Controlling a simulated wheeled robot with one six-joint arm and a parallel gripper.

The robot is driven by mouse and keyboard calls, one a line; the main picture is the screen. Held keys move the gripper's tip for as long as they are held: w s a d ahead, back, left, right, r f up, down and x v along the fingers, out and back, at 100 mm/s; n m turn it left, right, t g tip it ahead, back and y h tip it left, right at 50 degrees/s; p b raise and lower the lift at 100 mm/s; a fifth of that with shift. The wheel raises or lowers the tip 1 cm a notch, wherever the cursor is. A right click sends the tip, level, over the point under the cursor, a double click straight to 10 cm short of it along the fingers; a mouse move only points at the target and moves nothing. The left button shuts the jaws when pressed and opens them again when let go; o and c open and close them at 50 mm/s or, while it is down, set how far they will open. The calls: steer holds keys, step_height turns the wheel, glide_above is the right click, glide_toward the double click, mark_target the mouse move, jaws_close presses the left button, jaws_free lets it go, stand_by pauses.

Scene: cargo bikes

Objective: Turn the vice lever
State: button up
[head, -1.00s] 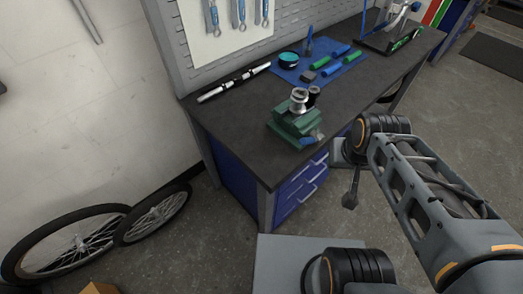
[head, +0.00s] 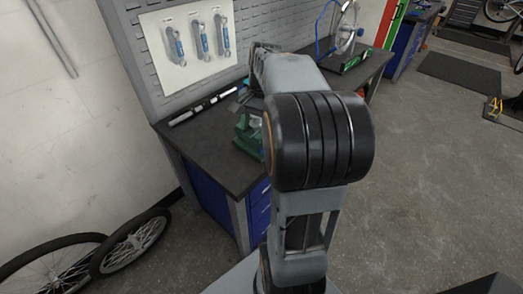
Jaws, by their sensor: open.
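The green bench vice (head: 246,139) stands on the front part of the dark workbench, in the head view. My own arm covers its right side and much of its top. I cannot make out the vice lever, which is hidden behind my arm. My gripper (head: 241,101) shows only in part, as dark parts just above the vice, left of my arm. It is open, with nothing seen between its fingers. I cannot tell whether it touches the vice.
The workbench (head: 197,140) has blue drawers below. A black and silver bar (head: 203,106) lies along its back edge. Wrenches (head: 200,38) hang on the pegboard. A wheel stand (head: 346,45) is at the far end.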

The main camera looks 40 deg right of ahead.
steer(key=d+m+y, duration=0.2)
steer(key=d+m, duration=0.2)
steer(key=d, duration=0.4)
steer(key=x, duration=1.3)
steer(key=shift+s+f, duration=0.1)
steer(key=shift+s, duration=0.15)
jaws_close()
